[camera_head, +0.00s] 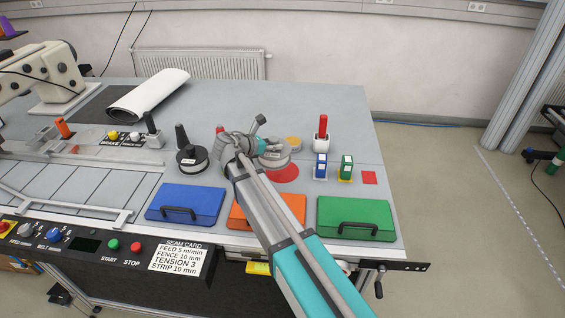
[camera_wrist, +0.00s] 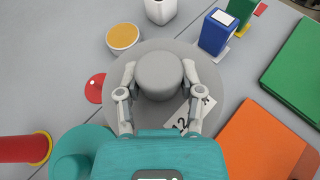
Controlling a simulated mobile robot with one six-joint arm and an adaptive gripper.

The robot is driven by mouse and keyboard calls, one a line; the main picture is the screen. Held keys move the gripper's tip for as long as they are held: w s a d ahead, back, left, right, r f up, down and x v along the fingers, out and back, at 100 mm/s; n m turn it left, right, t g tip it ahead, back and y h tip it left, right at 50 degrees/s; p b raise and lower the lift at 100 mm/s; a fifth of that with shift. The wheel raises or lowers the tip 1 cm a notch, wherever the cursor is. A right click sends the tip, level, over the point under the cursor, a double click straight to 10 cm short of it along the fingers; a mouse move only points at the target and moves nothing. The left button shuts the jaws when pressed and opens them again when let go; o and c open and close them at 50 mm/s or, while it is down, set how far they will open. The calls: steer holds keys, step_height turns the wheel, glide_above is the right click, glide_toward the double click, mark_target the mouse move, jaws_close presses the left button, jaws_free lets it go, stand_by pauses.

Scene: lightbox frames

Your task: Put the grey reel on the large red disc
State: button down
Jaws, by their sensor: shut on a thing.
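The grey reel (camera_head: 272,160) is in my gripper (camera_head: 262,147). In the wrist view the fingers stand on both sides of the reel's round hub (camera_wrist: 160,75), shut on it, above its wide grey flange. A white tag with a number lies on the flange. In the head view the large red disc (camera_head: 284,174) shows just below and in front of the reel, partly covered by it. In the wrist view the reel hides that disc. The reel looks level; I cannot tell how much gap there is beneath it.
A yellow-topped round tub (camera_wrist: 123,37), a small red disc (camera_wrist: 95,88) and a white holder (camera_wrist: 160,10) stand nearby. Blue (camera_head: 320,166) and green (camera_head: 346,167) blocks are to the right. A dark reel (camera_head: 192,159) is left. Blue, orange and green cases line the front.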

mark_target(282, 150)
steer(key=shift+w+d+f+b, duration=0.35)
steer(key=shift+f+b, duration=0.1)
steer(key=shift+f, duration=0.1)
steer(key=shift+w+d+f+b, duration=0.3)
steer(key=shift+d+f+b, duration=0.15)
steer(key=shift+f, duration=0.15)
steer(key=shift+w+d+f+b, duration=0.3)
steer(key=shift+f+b, duration=0.15)
steer(key=shift+f, duration=0.1)
steer(key=shift+f, duration=0.1)
steer(key=shift+w+d+f+b, duration=0.3)
steer(key=shift+f+b, duration=0.2)
steer(key=shift+b, duration=0.1)
steer(key=shift+f+b, duration=1.4)
steer(key=shift+f, duration=0.05)
steer(key=shift+c, duration=1.2)
jaws_free()
steer(key=shift+s+r, duration=0.1)
